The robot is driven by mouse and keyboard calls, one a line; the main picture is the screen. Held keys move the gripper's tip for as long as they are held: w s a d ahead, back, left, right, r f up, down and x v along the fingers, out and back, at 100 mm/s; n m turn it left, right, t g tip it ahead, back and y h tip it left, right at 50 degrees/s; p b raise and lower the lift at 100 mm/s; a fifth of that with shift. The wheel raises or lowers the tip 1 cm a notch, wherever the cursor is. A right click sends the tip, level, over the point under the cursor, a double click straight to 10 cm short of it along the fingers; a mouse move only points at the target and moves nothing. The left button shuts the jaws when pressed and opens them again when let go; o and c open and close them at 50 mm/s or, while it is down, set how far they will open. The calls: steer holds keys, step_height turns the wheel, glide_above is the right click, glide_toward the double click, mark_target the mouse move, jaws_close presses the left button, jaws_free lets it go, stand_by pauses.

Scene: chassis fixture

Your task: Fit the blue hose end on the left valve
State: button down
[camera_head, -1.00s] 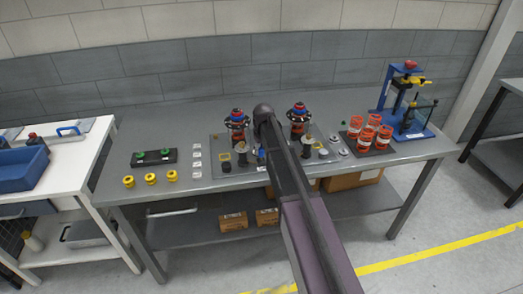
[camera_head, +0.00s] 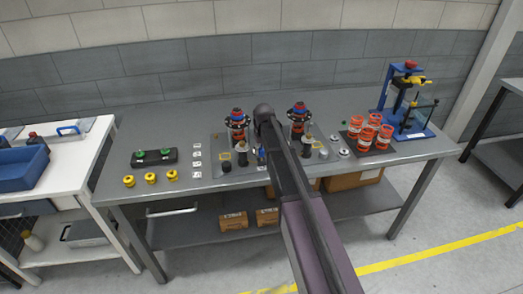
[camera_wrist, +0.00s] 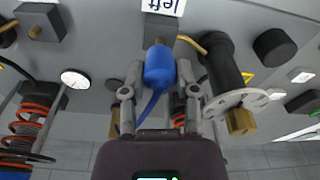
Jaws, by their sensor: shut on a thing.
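The blue hose end (camera_wrist: 159,68) is in the middle of the wrist view, with a blue hose trailing from it toward my gripper. My gripper (camera_wrist: 158,78) has one finger on each side of it and is shut on it. Its front end meets or nearly meets a grey valve block (camera_wrist: 160,27) below a "left" label (camera_wrist: 163,6); I cannot tell if it is seated. In the head view my arm hides most of the gripper, and a small blue patch of the hose end (camera_head: 261,157) shows beside it.
A black cylinder with a pale handwheel and brass end (camera_wrist: 225,70) stands close to the right finger.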

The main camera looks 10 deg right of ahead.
steer(key=shift+f+b, duration=0.8)
steer(key=shift+f, duration=0.1)
steer(key=shift+f+b, duration=0.35)
stand_by(1.5)
steer(key=shift+c, duration=1.5)
jaws_free()
steer(key=shift+r, duration=0.1)
step_height(320, 180, up, 7)
steer(key=p, duration=0.7)
steer(key=shift+s, duration=0.1)
steer(key=s+m+g, duration=0.1)
steer(key=s+m, duration=0.1)
steer(key=s, duration=2.7)
steer(key=shift+d, duration=0.1)
